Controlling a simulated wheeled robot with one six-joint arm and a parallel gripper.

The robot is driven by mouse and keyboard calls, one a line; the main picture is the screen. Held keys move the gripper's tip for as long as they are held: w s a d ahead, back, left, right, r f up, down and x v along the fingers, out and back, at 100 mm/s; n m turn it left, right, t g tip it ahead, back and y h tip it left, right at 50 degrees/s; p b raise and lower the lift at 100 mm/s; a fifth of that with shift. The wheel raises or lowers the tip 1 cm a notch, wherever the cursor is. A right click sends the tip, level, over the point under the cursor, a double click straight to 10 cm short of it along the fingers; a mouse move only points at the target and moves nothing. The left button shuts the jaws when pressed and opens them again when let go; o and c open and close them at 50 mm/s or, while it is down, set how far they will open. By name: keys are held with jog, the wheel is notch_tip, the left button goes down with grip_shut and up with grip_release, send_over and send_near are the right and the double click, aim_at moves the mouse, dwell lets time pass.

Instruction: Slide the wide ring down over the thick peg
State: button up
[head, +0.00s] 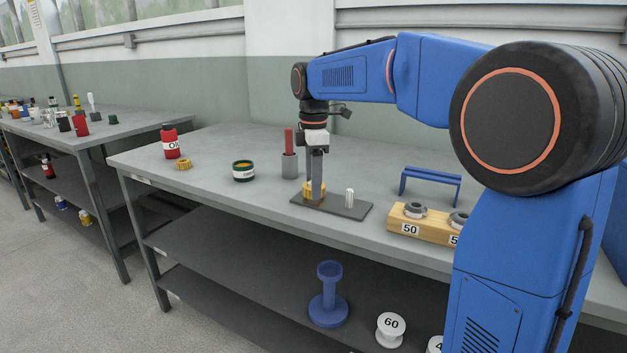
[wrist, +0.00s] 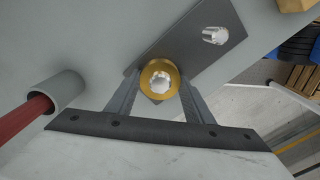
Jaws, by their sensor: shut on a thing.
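My gripper (head: 317,182) is shut on the brass-coloured wide ring (head: 308,188), low over the left part of a dark base plate (head: 341,208). In the wrist view the two fingers grip the ring (wrist: 147,75) from either side. A silver peg top (wrist: 161,79) shows inside the ring's hole, roughly centred. This peg is hidden in the head view, and I cannot tell how far down it the ring is. Another silver peg (head: 349,198) stands bare on the right of the plate; it also shows in the wrist view (wrist: 214,36).
A grey cup with a red-handled item (head: 290,164) stands close behind the gripper. A green tin (head: 243,173), a brass knurled piece (head: 183,164) and a red oil bottle (head: 170,142) stand left. A wooden block (head: 425,226) and a blue bracket (head: 431,174) are right.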

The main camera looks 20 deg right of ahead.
jog(key=shift+f, duration=0.45)
jog(key=o, duration=1.2)
notch_tip(320, 180, up, 17)
jog(key=shift+r, duration=0.2)
jog(key=shift+s, duration=0.1)
